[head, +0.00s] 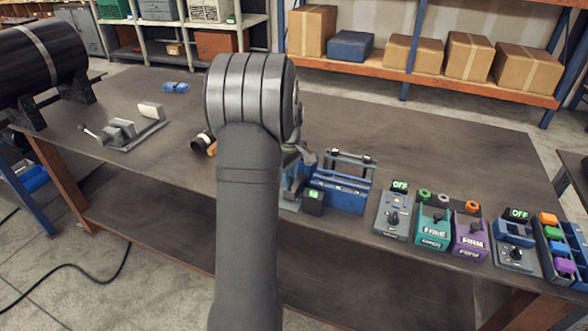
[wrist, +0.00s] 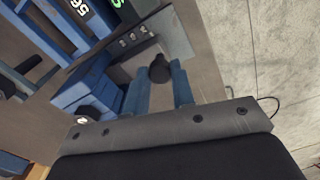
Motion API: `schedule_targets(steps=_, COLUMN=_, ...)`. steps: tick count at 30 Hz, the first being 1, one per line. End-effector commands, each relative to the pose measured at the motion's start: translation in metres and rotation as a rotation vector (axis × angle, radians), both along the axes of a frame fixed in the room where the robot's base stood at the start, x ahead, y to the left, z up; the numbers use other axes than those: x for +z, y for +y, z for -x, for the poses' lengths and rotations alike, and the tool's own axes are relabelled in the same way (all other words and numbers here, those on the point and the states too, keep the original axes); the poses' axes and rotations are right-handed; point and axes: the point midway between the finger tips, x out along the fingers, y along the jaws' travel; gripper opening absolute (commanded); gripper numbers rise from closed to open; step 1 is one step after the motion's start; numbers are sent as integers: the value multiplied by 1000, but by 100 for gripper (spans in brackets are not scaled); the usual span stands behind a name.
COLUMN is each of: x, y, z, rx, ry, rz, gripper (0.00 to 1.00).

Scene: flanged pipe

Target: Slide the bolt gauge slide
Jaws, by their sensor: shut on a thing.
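A dark round knob (wrist: 159,70), which looks like the handle of the bolt gauge slide, stands on a grey block (wrist: 122,72) in the wrist view. My gripper (wrist: 162,78) has its two blue fingers on either side of the knob, shut on it. Blue parts of the device lie left of the fingers. In the head view, my arm hides much of this spot.
Grey switch boxes reading OFF (head: 392,214), a teal box (head: 432,226) and a purple box (head: 470,236) stand along the front right. A compartmented blue tray (head: 572,277) is far right. A grey fixture (head: 128,131) stands at left. The table's back right is clear.

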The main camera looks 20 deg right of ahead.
Motion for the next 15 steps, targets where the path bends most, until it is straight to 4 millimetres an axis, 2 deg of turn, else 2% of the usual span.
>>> schedule_targets(steps=4, x=1, y=10, z=10, rx=2, ry=-1, rz=0, gripper=0)
schedule_targets(steps=14, x=0, y=14, z=13, rx=1, ry=5, rz=-4, gripper=0)
schedule_targets(steps=15, x=0, y=14, z=13, rx=1, ry=5, rz=-5, gripper=29)
